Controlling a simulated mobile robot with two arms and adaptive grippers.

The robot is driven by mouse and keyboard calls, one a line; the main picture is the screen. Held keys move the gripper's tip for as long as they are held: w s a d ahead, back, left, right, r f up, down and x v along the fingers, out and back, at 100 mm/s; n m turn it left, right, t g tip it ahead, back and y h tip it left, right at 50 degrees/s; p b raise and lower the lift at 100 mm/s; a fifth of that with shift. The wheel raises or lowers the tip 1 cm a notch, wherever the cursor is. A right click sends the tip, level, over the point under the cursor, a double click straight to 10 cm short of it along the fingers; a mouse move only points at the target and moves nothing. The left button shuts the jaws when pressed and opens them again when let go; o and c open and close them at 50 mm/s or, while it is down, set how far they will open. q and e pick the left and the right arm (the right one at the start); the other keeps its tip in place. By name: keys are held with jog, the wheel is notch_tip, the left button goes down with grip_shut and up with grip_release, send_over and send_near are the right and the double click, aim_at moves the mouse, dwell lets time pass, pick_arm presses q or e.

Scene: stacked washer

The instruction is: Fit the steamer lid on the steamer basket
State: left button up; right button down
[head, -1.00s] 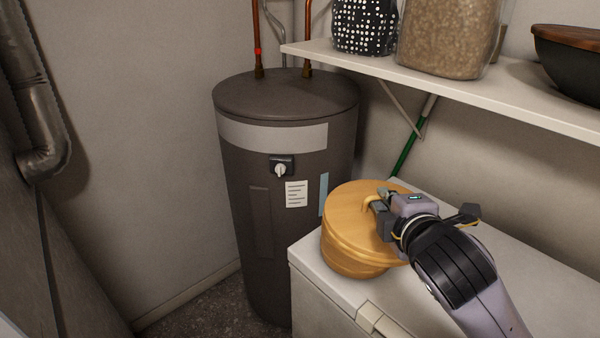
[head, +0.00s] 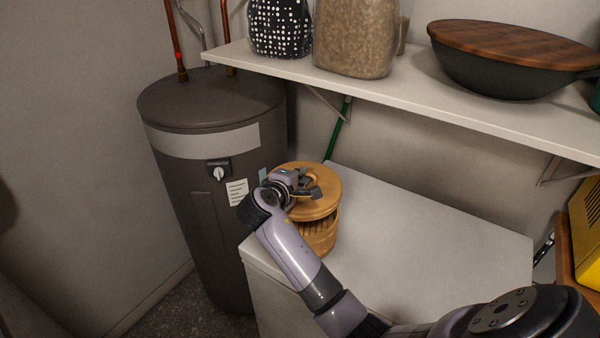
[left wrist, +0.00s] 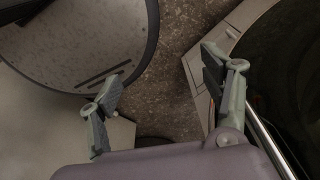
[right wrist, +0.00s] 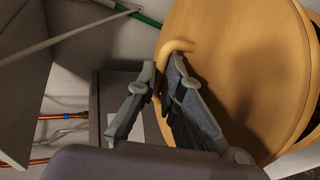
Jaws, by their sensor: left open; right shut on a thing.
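The round wooden steamer lid (head: 322,190) sits over the slatted wooden steamer basket (head: 320,238) near the left end of a white chest-like unit. The lid looks shifted a little to the left of the basket; I cannot tell if it touches the rim all round. My right gripper (head: 292,182) is shut on the lid's bent handle. In the right wrist view, the fingers (right wrist: 160,78) grip the handle (right wrist: 176,46), and the lid (right wrist: 235,70) fills the right side. My left gripper (left wrist: 162,76) is open and empty, seen only in its wrist view.
The white top (head: 430,230) is clear to the right of the basket. A dark tank (head: 205,190) stands close at left. A shelf (head: 430,105) above holds a dotted container (head: 280,28), a grain jar (head: 355,35) and a dark bowl with a wooden lid (head: 510,60).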

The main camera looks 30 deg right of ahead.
notch_tip(320, 180, down, 4)
jog(key=b, duration=0.3)
jog(key=shift+f+b, duration=0.55)
jog(key=shift+b, duration=0.25)
jog(key=shift+r+p, duration=0.1)
jog(key=shift+p, duration=0.4)
dwell(0.4)
jog(key=shift+f, duration=0.55)
dwell(0.5)
jog(key=c, duration=2)
grip_release()
jog(key=shift+a, duration=0.1)
jog(key=shift+s, duration=0.1)
